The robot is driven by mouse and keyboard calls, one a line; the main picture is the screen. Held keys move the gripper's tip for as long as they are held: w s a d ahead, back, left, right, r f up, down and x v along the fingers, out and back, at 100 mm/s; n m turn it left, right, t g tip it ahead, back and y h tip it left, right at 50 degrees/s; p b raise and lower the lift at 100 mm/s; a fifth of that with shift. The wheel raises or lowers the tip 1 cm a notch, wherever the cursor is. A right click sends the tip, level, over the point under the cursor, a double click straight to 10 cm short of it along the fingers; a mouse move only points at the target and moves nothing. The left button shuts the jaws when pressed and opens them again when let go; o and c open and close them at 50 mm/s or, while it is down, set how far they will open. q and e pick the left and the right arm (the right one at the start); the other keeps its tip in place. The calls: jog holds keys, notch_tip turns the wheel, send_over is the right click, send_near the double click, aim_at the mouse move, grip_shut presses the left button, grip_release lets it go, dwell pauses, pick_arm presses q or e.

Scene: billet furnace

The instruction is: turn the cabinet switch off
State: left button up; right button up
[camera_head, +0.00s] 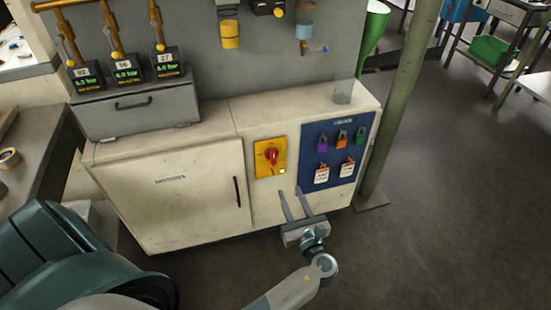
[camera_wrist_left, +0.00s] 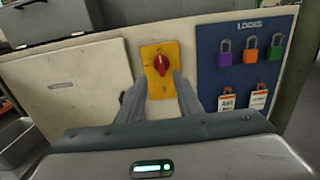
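The cabinet switch is a red rotary knob (camera_head: 271,156) on a yellow plate (camera_head: 262,167) on the front of the pale cabinet (camera_head: 190,205). A small green light glows near the plate's lower right corner. In the left wrist view the red knob (camera_wrist_left: 161,65) is unobstructed, just beyond and between my fingertips. My left gripper (camera_head: 291,191) is open and empty, fingers pointing up toward the switch, below and slightly right of it in the head view. Its fingers look apart from the knob; the exact gap is unclear. My right gripper is not in view.
A blue locks board (camera_head: 338,128) with padlocks and tags is right of the switch. The cabinet door has a dark vertical handle (camera_head: 237,191). A clear cup (camera_head: 343,90) and a grey drawer box (camera_head: 135,105) stand on top. A green post (camera_head: 402,95) is at the right.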

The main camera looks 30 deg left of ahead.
aim_at(274, 155)
pick_arm(q)
jog(key=x, duration=1.7)
jog(key=shift+w+a, duration=0.1)
jog(key=shift+w, duration=0.05)
grip_shut()
